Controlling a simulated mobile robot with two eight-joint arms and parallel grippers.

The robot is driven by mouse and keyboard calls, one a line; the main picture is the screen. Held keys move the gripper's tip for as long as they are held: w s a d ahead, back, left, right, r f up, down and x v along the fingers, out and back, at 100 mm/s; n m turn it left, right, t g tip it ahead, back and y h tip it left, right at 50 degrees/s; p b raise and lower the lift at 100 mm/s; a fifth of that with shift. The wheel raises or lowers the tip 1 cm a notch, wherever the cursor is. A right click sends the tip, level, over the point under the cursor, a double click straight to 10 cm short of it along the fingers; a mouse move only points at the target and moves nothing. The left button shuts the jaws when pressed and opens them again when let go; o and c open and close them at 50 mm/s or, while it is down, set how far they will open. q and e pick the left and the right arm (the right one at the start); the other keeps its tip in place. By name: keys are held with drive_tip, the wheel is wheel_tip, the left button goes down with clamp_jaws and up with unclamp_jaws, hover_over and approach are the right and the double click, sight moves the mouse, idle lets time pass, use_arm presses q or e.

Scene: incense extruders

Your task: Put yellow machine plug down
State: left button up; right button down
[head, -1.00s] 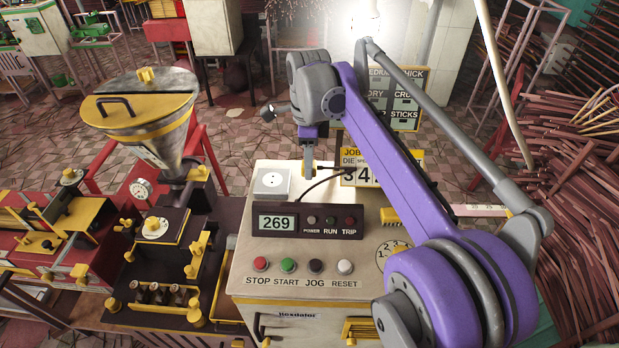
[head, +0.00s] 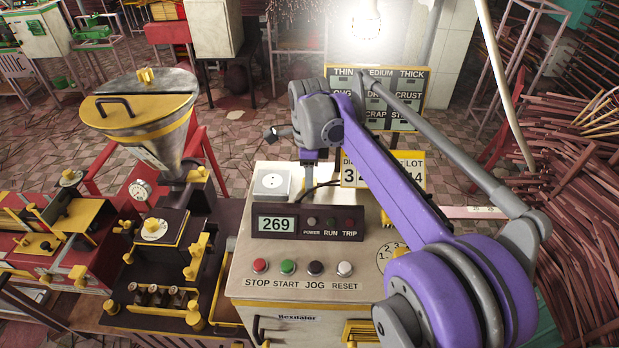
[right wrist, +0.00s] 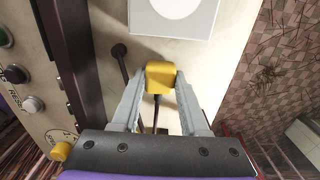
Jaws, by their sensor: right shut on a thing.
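My right gripper (head: 307,181) is low over the cream top of the control cabinet, behind the dark display panel and just right of the white socket box (head: 271,181). In the right wrist view the gripper (right wrist: 160,80) is shut on the yellow plug (right wrist: 159,77), held between its fingertips. A dark cable runs from the plug. The white socket box (right wrist: 175,12) lies ahead of the plug, apart from it. In the head view the plug is hidden. I cannot tell whether it touches the cabinet top. My left gripper is not in view.
The dark panel reading 269 (head: 277,224) stands in front of the gripper. Number cards (head: 349,173) stand behind, right of it. A metal hopper (head: 142,115) is at the left. Bare cabinet top (right wrist: 225,50) shows beside the plug in the wrist view.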

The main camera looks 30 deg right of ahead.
drive_tip(key=shift+c, duration=2.1)
unclamp_jaws()
drive_tip(key=shift+f, duration=0.1)
drive_tip(key=shift+r, duration=0.25)
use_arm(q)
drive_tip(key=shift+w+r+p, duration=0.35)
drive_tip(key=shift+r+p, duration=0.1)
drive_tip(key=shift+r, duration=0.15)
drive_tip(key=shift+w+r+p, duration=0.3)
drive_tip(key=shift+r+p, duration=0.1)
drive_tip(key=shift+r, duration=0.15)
use_arm(e)
wheel_tip(320, 180, up, 13)
drive_tip(key=shift+f, duration=0.15)
